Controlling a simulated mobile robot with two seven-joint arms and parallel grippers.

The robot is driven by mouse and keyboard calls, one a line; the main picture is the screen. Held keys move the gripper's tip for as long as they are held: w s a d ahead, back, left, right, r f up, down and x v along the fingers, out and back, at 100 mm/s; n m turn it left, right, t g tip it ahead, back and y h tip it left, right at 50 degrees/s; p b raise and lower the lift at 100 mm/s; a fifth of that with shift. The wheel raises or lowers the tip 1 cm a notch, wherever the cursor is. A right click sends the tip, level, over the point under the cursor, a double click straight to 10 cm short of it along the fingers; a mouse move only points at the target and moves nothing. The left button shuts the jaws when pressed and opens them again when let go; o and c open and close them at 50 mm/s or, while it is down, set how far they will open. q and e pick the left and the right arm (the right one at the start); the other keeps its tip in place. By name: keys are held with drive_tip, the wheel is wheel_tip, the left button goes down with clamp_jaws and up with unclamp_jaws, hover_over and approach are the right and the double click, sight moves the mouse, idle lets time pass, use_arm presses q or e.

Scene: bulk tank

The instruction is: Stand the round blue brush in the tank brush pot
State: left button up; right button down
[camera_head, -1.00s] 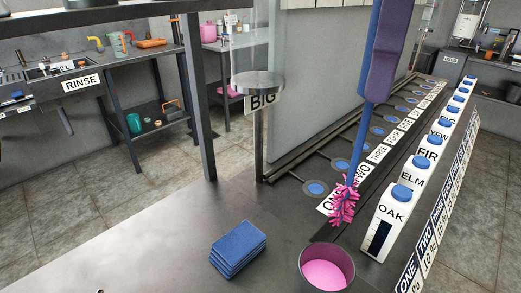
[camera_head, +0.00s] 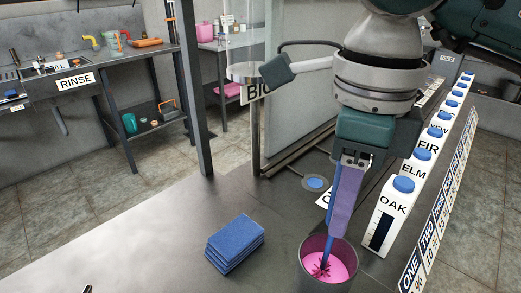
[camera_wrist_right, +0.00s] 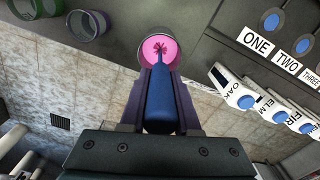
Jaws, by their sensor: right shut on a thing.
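The round blue brush has a blue handle (camera_head: 334,250) and a bristle head with pink bristles. My right gripper (camera_head: 345,205) is shut on the handle, and the brush points down, slightly tilted. The brush pot (camera_head: 311,287) is a dark round pot with a pink inside, on the counter near the front edge. The bristle head (camera_head: 320,269) shows within its rim. In the right wrist view the handle (camera_wrist_right: 160,100) runs between the gripper fingers (camera_wrist_right: 160,75) toward the pot (camera_wrist_right: 143,52). Whether the bristles touch the bottom is unclear.
A stack of blue pads (camera_head: 235,244) lies left of the pot. A row of white labelled units with blue buttons (camera_head: 393,210) stands close on the right. A metal post (camera_head: 256,130) and grey panel are behind.

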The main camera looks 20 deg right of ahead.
drive_tip(key=shift+f, duration=0.8)
drive_tip(key=c, duration=0.6)
unclamp_jaws()
drive_tip(key=shift+c, duration=0.2)
drive_tip(key=shift+f, duration=0.1)
drive_tip(key=r, duration=0.9)
drive_tip(key=shift+w+d+r+b, duration=0.15)
drive_tip(key=shift+d+r+b, duration=0.15)
drive_tip(key=shift+r+b, duration=0.1)
